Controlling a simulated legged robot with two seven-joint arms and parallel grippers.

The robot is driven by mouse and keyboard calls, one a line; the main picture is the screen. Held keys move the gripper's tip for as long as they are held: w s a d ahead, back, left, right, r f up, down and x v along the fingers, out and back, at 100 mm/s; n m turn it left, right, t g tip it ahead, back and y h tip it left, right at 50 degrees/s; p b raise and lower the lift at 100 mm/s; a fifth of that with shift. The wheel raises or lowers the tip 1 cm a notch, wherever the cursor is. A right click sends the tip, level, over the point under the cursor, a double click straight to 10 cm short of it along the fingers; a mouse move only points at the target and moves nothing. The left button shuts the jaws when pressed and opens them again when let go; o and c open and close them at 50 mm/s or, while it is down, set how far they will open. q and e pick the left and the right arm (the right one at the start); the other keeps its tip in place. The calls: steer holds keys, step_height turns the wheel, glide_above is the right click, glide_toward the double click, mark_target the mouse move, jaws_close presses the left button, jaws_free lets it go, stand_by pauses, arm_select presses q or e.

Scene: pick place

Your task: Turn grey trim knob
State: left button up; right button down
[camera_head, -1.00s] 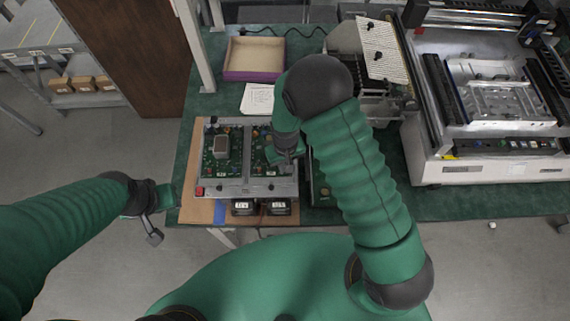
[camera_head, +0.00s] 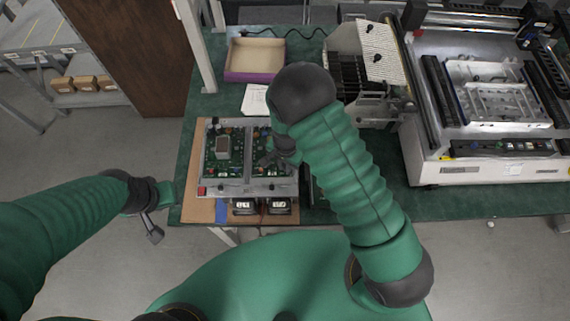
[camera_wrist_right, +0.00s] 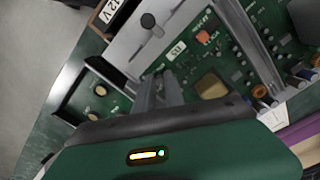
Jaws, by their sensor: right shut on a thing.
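My right gripper (camera_head: 267,161) is low over the right-hand green circuit board (camera_head: 256,139) in the metal fixture (camera_head: 248,188). In the right wrist view its grey fingers (camera_wrist_right: 160,92) are close together at the board, beside the metal rail. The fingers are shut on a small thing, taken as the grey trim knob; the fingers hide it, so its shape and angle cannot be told. My left gripper (camera_head: 153,230) hangs left of the table, away from the fixture; its jaw opening is too small to tell.
A second board (camera_head: 224,165) sits in the fixture's left half. Two black meters (camera_head: 245,206) stand at its front edge. A purple-edged box (camera_head: 254,76) lies behind, beside a paper sheet (camera_head: 255,99). A large white machine (camera_head: 490,171) fills the right side.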

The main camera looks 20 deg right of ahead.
steer(key=shift+w+r+m, duration=0.1)
steer(key=shift+w+m, duration=0.05)
steer(key=shift+m, duration=0.95)
steer(key=c, duration=1.5)
jaws_free()
steer(key=shift+d, duration=0.1)
steer(key=shift+o, duration=0.5)
step_height(320, 180, up, 17)
steer(key=shift+f, duration=0.2)
